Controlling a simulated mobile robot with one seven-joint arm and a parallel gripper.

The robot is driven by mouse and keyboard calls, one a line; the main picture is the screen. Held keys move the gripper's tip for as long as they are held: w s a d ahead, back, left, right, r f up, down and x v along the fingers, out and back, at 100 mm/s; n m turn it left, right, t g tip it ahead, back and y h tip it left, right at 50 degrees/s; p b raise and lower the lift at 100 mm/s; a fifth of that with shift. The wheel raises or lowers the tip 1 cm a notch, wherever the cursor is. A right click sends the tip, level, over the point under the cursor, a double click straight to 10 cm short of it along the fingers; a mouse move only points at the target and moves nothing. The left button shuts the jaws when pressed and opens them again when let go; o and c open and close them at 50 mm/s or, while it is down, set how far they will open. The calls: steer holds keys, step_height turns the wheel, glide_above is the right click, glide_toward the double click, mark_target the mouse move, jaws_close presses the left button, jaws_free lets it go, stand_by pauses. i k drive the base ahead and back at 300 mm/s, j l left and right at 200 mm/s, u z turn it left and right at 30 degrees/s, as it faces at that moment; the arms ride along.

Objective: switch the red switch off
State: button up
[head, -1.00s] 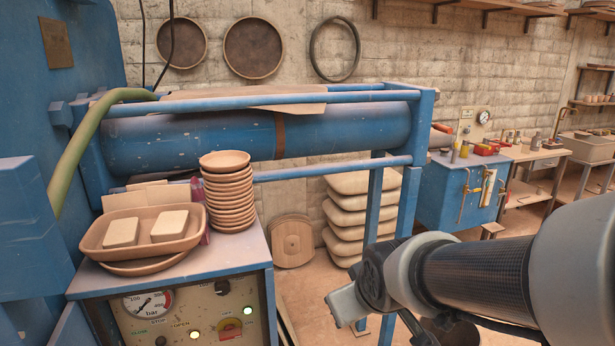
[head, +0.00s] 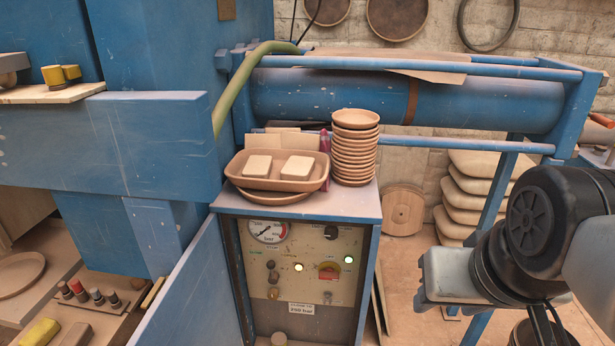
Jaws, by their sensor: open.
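The red switch (head: 329,271) is a small red knob on a yellow plate. It sits on the right half of the beige control panel (head: 290,290), on the front of the blue cabinet. A lit lamp (head: 349,259) is at its upper right. The switch is too small for its position to be read surely. My gripper (head: 428,295) is at the right, in front of the floor and the blue frame leg, well to the right of the panel. It is open, touches nothing, and its fingertips are hard to make out.
A pressure gauge (head: 268,231), a black knob (head: 331,232) and another lit lamp (head: 299,267) share the panel. A clay tray (head: 243,180) with two pale blocks and a stack of bowls (head: 354,150) stand on the cabinet top. Floor shows between cabinet and arm.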

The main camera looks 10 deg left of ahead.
mark_target(329, 274)
steer(key=u, duration=0.9)
steer(key=l, duration=0.2)
steer(key=j+z, duration=0.2)
steer(key=z, duration=1.2)
steer(key=k+j+u, duration=0.1)
steer(key=u, duration=0.9)
steer(key=k+l, duration=0.15)
steer(key=l, duration=0.15)
steer(key=i+u, duration=0.1)
steer(key=i, duration=0.45)
